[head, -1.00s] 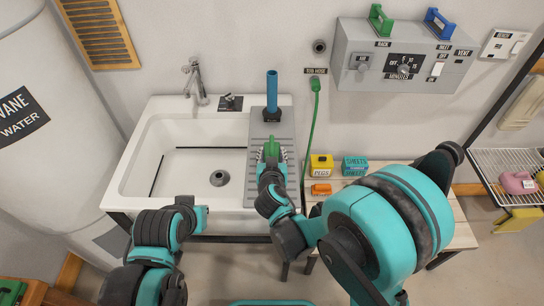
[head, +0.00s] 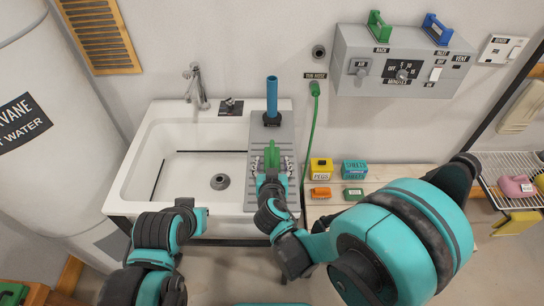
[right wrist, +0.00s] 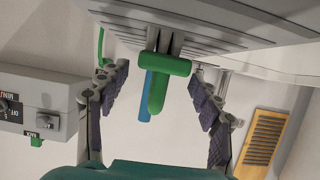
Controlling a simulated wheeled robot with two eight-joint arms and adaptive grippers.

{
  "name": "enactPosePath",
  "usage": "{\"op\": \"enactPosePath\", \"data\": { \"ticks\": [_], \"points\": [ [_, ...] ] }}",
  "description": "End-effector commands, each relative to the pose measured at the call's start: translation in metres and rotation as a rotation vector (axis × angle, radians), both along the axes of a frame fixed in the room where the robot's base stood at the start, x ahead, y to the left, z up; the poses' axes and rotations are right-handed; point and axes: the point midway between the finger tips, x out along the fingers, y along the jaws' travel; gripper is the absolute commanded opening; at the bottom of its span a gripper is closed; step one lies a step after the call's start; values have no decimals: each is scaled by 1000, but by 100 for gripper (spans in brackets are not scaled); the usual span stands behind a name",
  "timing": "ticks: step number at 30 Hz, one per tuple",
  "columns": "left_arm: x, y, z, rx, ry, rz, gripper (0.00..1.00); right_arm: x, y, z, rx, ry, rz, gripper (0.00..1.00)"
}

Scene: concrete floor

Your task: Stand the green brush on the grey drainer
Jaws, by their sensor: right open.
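The green brush (head: 271,154) is upright on the grey drainer (head: 284,133), right of the sink basin. In the right wrist view the green brush (right wrist: 157,85) shows upside down, its grey lower part against the drainer (right wrist: 215,22). My right gripper (head: 273,168) is open at the brush. In the right wrist view the right gripper's fingers (right wrist: 160,110) stand either side of it with clear gaps, apart from it. My left gripper (head: 202,220) is over the front of the sink, left of the drainer; its jaws are not clear.
A blue upright thing (head: 272,97) with a black base stands at the drainer's back. The white sink (head: 140,165) lies to the left. Yellow (head: 321,168) and teal (head: 354,168) boxes stand on a wooden bench (head: 388,178) to the right. A green hose (head: 312,125) hangs behind.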

Motion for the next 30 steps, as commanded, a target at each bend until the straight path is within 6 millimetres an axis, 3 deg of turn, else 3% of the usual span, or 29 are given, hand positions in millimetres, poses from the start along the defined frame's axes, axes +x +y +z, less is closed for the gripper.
{"op": "enactPosePath", "data": {
  "ticks": [3,9,15,20,23,26,30],
  "points": [
    [0,0,12,0,0,0,0,-27,1,14,-1,0,4,65],
    [0,0,21,0,0,0,0,-62,1,28,-1,0,4,65],
    [0,0,24,0,0,0,0,-77,0,33,-1,0,1,65],
    [0,0,24,0,0,0,0,-78,-3,33,-3,5,-4,65],
    [0,0,24,0,0,0,0,-76,-19,34,-18,41,-27,65],
    [0,0,24,0,0,0,0,-77,-52,36,-46,122,-66,65],
    [0,0,24,0,0,0,0,-94,-110,41,-74,284,-109,65]
  ]
}}
